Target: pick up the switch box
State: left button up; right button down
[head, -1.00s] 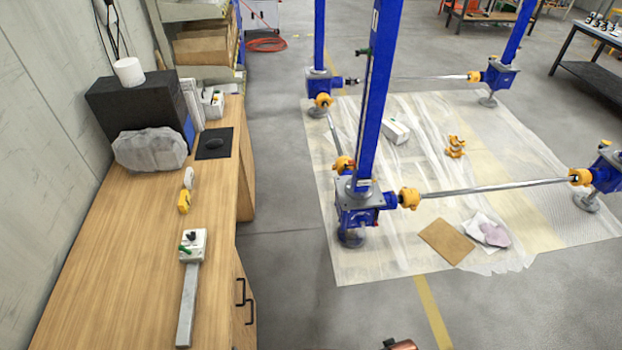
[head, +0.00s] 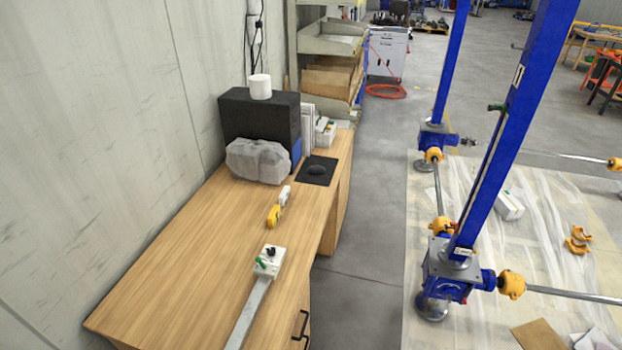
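The switch box (head: 269,261) is a small white box with a green and a black control on its top. It sits on the wooden desk (head: 190,262) near the right edge, at the far end of a flat grey bar (head: 247,315). Whether the bar is joined to the box I cannot tell. Neither of my grippers shows in the head view.
A concrete wall bounds the left. Blue screw jacks (head: 447,275) stand at right beyond clear floor.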

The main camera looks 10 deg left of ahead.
aim_at(236, 340)
jog(key=z, duration=0.05)
jog(key=k, duration=0.5)
jog(key=z, duration=1.25)
jog(key=i, duration=1.55)
jog(key=u, duration=2.9)
jog(key=i, duration=0.5)
jog(key=z, duration=0.05)
